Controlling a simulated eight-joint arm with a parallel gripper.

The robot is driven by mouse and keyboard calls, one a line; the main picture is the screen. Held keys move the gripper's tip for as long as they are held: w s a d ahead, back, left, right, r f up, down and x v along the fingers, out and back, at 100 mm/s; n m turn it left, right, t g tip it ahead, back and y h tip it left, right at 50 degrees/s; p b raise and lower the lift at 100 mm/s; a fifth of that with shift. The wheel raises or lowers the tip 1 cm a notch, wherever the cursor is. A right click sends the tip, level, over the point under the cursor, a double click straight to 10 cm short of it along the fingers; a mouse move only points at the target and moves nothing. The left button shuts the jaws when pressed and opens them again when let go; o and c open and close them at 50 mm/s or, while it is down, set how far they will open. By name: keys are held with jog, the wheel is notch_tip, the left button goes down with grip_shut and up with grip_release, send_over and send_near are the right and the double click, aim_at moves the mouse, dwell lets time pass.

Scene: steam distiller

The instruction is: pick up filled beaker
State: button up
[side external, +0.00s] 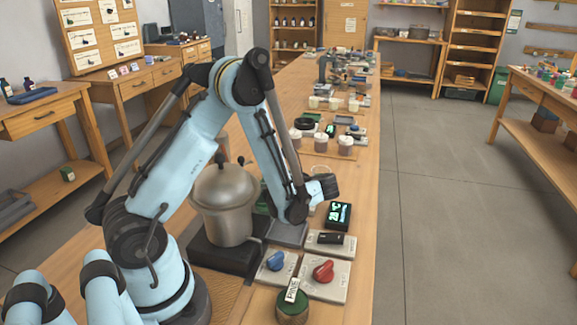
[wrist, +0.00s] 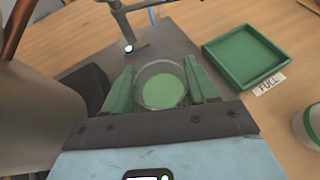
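A clear round beaker (wrist: 161,90) with green liquid stands between the green fingers of my gripper (wrist: 161,82) in the wrist view. One finger is on each side, against or very close to its wall. I see no clear gap, but cannot tell whether they press on it. The beaker is on or just above a grey plate (wrist: 172,45), below a metal spout (wrist: 127,45). In the side view my arm's end is beside the metal pot, and the fingers and beaker are hidden.
A green square tray (wrist: 245,52) with a FULL label is empty, to the right. The metal pot (side external: 228,205) stands close on the left. Blue (side external: 275,261) and red (side external: 323,271) knobs, a display (side external: 338,215) and a PINE jar (side external: 292,306) are at the near bench edge.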

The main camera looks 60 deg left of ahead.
jog(key=c, duration=0.4)
jog(key=shift+r, duration=0.15)
